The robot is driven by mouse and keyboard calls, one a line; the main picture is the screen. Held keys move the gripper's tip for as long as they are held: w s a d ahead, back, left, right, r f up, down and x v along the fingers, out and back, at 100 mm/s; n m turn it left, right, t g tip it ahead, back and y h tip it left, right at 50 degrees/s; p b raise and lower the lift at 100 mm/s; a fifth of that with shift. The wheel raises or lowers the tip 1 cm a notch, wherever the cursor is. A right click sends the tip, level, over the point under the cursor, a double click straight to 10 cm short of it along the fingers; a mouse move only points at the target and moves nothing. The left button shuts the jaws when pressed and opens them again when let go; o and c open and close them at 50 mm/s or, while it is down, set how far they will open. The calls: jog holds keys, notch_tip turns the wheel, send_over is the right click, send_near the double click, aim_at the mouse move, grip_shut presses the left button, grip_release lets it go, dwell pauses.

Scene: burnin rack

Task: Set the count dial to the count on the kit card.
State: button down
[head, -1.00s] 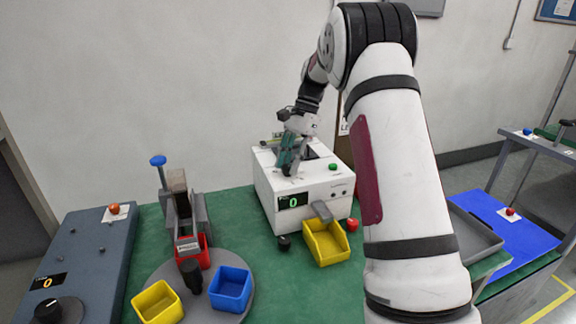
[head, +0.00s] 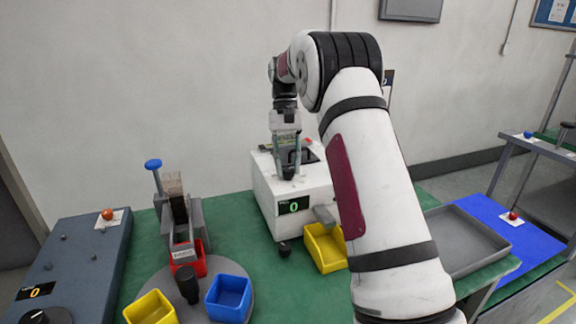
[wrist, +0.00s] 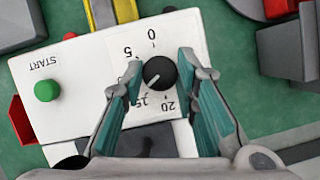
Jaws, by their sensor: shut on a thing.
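The white machine (head: 265,190) stands on the green bench, and its front display (head: 293,205) reads 0. Its black count dial (wrist: 160,73) sits on a white scale plate marked 0, 5, 15 and 20, seen in the wrist view. The dial's white mark points down-left, between the 5 and the 15; the left finger covers part of that side. My gripper (wrist: 160,75) is shut on the dial, one teal-padded finger on each side. In the head view my gripper (head: 287,160) points down over the machine's top. I cannot make out a readable kit card.
A green START button (wrist: 46,90) is left of the dial in the wrist view. A yellow bin (head: 325,248) stands before the machine. A turntable with yellow, red and blue (head: 229,297) bins is at left front. A grey tray (head: 465,240) lies right.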

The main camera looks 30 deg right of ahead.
jog(key=n+h, duration=0.1)
jog(key=n, duration=0.2)
jog(key=n+h, duration=0.1)
jog(key=n, duration=0.1)
jog(key=shift+a+n+g, duration=0.15)
jog(key=shift+n+g, duration=0.15)
jog(key=shift+n, duration=0.1)
jog(key=n+h+p, duration=0.2)
jog(key=n, duration=0.3)
jog(key=shift+a+n, duration=0.15)
jog(key=shift+n, duration=0.15)
jog(key=shift+t, duration=0.5)
jog(key=c, duration=1.3)
grip_release()
jog(key=shift+v, duration=5.95)
